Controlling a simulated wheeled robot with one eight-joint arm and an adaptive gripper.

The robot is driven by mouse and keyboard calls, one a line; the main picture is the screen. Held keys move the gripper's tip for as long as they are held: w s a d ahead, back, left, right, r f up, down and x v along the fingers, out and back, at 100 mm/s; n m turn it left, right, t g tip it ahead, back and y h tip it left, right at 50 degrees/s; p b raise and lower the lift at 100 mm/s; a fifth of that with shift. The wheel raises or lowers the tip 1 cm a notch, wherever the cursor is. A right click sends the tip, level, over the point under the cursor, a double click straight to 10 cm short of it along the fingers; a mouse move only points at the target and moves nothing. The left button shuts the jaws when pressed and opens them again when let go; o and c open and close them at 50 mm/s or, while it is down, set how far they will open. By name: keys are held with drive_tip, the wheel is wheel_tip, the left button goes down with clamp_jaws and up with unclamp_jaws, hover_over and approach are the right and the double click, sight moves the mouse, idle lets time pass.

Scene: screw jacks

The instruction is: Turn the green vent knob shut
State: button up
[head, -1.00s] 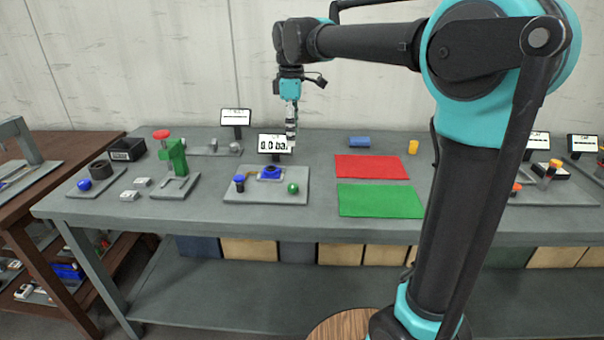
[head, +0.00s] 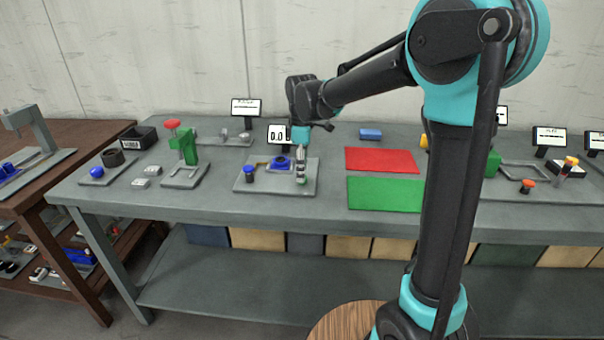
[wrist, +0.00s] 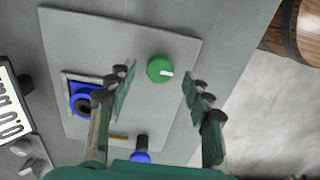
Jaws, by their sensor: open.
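The green vent knob (wrist: 160,69) is round with a white pointer mark and sits on a grey plate (wrist: 85,28). In the wrist view it lies between and just beyond the fingertips of my gripper (wrist: 160,75), which is open and empty. In the head view my gripper (head: 301,178) points down over the right part of the plate (head: 245,186), and the knob (head: 301,181) is mostly hidden at its tips. I cannot tell the exact height gap.
On the same plate are a blue ring-shaped part (wrist: 86,103) in a frame and a blue-topped post (wrist: 141,151). A display (head: 278,133) stands behind the plate. A green press (head: 188,148) stands to the left; red (head: 382,159) and green mats (head: 385,193) lie to the right.

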drive_tip(key=shift+f, duration=0.9)
drive_tip(key=c, duration=1.2)
